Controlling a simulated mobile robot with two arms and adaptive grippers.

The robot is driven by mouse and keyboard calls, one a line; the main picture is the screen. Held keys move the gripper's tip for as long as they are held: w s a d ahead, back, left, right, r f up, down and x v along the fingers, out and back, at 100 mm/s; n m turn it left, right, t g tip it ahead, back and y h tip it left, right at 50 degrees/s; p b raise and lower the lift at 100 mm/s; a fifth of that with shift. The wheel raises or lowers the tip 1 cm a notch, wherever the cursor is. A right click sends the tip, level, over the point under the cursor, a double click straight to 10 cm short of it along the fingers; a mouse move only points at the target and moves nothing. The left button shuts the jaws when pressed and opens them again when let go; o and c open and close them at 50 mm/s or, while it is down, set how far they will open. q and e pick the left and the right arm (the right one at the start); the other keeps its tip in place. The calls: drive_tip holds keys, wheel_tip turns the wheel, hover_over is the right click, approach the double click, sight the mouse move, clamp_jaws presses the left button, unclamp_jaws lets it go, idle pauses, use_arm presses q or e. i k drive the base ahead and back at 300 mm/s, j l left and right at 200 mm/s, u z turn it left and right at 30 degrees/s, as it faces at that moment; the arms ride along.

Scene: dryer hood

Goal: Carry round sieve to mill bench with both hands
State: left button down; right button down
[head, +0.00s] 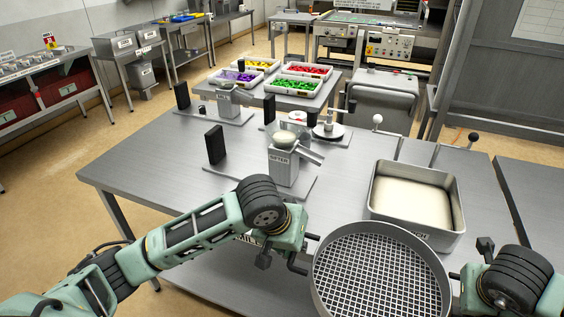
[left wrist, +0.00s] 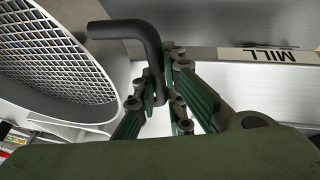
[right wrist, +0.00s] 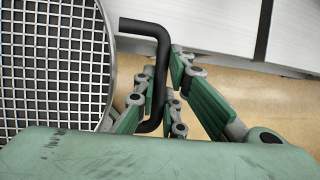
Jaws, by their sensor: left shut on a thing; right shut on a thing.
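The round sieve (head: 380,275), a metal ring with a square wire mesh, is in the lower right of the head view, in front of the mill bench (head: 150,160). My left gripper (head: 298,250) is shut on the sieve's left black bent handle, which shows in the left wrist view (left wrist: 135,28). My right gripper (head: 470,280) is shut on the right black handle, clear in the right wrist view (right wrist: 155,60). The sieve is held between both grippers near the bench's front edge. A MILL label (left wrist: 268,55) shows in the left wrist view.
A metal bin of pale powder (head: 415,195) stands on the bench just behind the sieve. A small mill (head: 288,160) and black upright plates stand at the middle. The bench's left front surface is bare. Trays of coloured pieces (head: 297,88) are on a table behind.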

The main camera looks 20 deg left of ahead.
sight(153, 157)
drive_tip(key=j, duration=1)
drive_tip(key=i+j, duration=0.1)
drive_tip(key=j, duration=0.9)
drive_tip(key=i+j, duration=0.1)
drive_tip(key=j, duration=0.9)
drive_tip(key=i+j, duration=0.15)
drive_tip(key=j, duration=0.2)
drive_tip(key=i+j, duration=0.1)
drive_tip(key=j, duration=0.25)
drive_tip(key=i+j, duration=0.15)
drive_tip(key=j, duration=0.25)
drive_tip(key=i+j, duration=0.1)
drive_tip(key=j, duration=0.25)
